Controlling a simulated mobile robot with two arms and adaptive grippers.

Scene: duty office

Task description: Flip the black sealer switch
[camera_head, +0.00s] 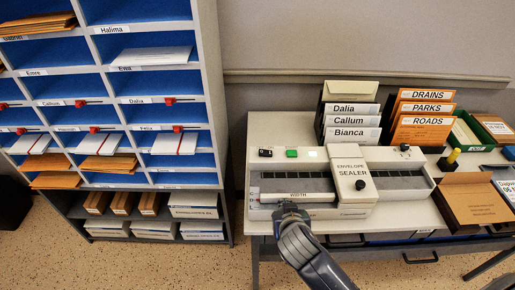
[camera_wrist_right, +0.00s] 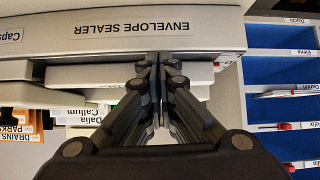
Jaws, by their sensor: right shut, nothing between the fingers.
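The envelope sealer (camera_head: 410,160) is a grey-white machine on the desk. The small black switch (camera_head: 265,153) sits at the left end of its rear top strip, left of a green button (camera_head: 291,153). My right gripper (camera_head: 287,208) comes from below and is shut and empty at the front edge of the sealer, by the WIDTH label and clearly in front of the switch. In the right wrist view the closed fingertips (camera_wrist_right: 154,60) are close to the sealer's front panel (camera_wrist_right: 220,35), labelled ENVELOPE SEALER; contact cannot be told. The switch is not discernible there. My left gripper is out of view.
A white block with a black knob (camera_head: 351,178) rises mid-sealer. Behind it stand upright named envelopes (camera_head: 351,122) and orange envelopes (camera_head: 422,122). A blue pigeonhole shelf (camera_head: 160,80) stands at left. An open brown box (camera_head: 472,203) is at right.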

